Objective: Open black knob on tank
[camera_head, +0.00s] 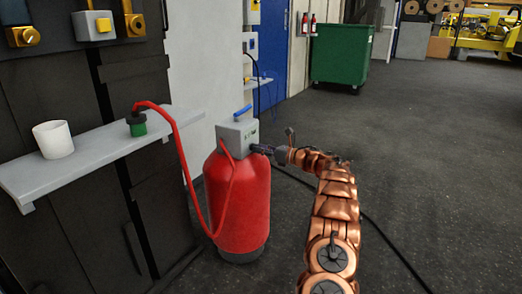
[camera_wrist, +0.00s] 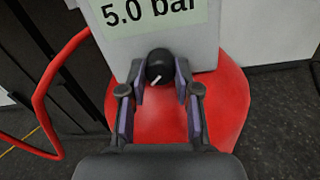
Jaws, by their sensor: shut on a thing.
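The red tank (camera_head: 237,207) stands upright on the dark floor with a grey box (camera_head: 238,135) on its top. The box carries a blue handle and, in the wrist view, a label reading "5.0 bar" (camera_wrist: 150,14). The black knob (camera_wrist: 160,66) sticks out of the lower front of the box and has a white mark pointing to the lower left. My gripper (camera_wrist: 161,82) is shut on the knob, with one finger at each side of it. In the head view my gripper (camera_head: 262,149) reaches the box from the right and hides the knob.
A red hose (camera_head: 181,150) runs from the tank to a black and green fitting (camera_head: 137,124) on the grey shelf (camera_head: 95,158). A white cup (camera_head: 54,139) stands on that shelf. A black cable (camera_head: 385,238) lies on the floor. Open floor extends right, toward a green bin (camera_head: 341,54).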

